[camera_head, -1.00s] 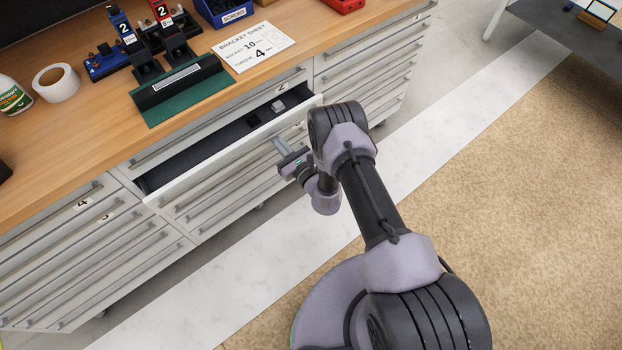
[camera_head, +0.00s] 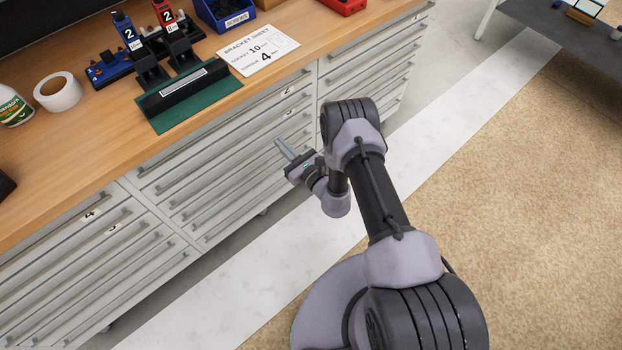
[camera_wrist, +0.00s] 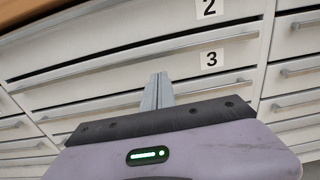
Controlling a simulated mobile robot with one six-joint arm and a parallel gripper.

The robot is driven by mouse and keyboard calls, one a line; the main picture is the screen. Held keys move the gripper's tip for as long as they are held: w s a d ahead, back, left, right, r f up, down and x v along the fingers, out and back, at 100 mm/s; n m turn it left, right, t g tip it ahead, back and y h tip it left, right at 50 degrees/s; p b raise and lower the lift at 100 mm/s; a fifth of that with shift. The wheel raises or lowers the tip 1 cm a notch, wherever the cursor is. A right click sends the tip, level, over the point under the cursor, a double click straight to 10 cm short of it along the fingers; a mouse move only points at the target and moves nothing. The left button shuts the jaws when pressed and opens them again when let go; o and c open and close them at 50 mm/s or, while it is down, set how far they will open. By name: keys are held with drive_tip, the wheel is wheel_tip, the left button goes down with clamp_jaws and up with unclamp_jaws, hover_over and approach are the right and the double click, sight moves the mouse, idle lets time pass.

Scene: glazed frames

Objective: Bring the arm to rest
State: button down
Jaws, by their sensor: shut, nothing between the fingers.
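My gripper (camera_head: 281,146) is shut and empty, held in front of the drawer cabinet (camera_head: 232,170), with its fingers pointing toward the drawer fronts. In the wrist view its fingers (camera_wrist: 158,88) are together in front of the drawers labelled 2 (camera_wrist: 210,7) and 3 (camera_wrist: 212,58). All the drawers I can see in this cabinet look closed. I cannot tell from these views whether the fingertips touch a drawer front; they look apart from it.
The wooden bench top (camera_head: 110,150) carries a green tray (camera_head: 190,98), a bracket sheet (camera_head: 258,50), a white tape roll (camera_head: 58,92) and a blue bin (camera_head: 224,12). A dark table (camera_head: 570,35) stands at the far right. The floor (camera_head: 530,220) on the right is clear.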

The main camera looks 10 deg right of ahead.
drive_tip(key=d+p+v, duration=0.1)
drive_tip(key=p+v, duration=0.1)
drive_tip(key=v, duration=0.5)
drive_tip(key=w+a+r+n+g+y, duration=0.1)
drive_tip(key=a+r+n+g+y, duration=0.25)
drive_tip(key=r, duration=0.55)
drive_tip(key=w+a+r+n+g+y, duration=0.25)
drive_tip(key=a+r+n, duration=0.2)
drive_tip(key=r, duration=0.35)
drive_tip(key=s+a+r+n+g+y, duration=0.1)
drive_tip(key=s+a+r+n+g, duration=0.1)
drive_tip(key=s+r+n+g, duration=0.35)
drive_tip(key=s+a+r+n+g, duration=0.2)
drive_tip(key=s+r, duration=0.1)
drive_tip(key=r, duration=0.5)
drive_tip(key=s+d+r+n+g+h, duration=0.1)
drive_tip(key=s+d+r+n+h, duration=0.25)
drive_tip(key=s, duration=0.35)
drive_tip(key=s+d+r+n+g+h, duration=0.2)
drive_tip(key=s+r+n+h, duration=0.2)
drive_tip(key=s, duration=0.4)
drive_tip(key=s+d+r+n+t+h, duration=0.1)
drive_tip(key=s+d+r+t+h, duration=0.1)
drive_tip(key=d, duration=0.4)
drive_tip(key=s+d+r+n+t+h, duration=0.1)
drive_tip(key=s+d+r+t+h, duration=0.1)
drive_tip(key=d+t+h, duration=0.3)
drive_tip(key=shift+d, duration=0.5)
drive_tip(key=shift+s, duration=0.2)
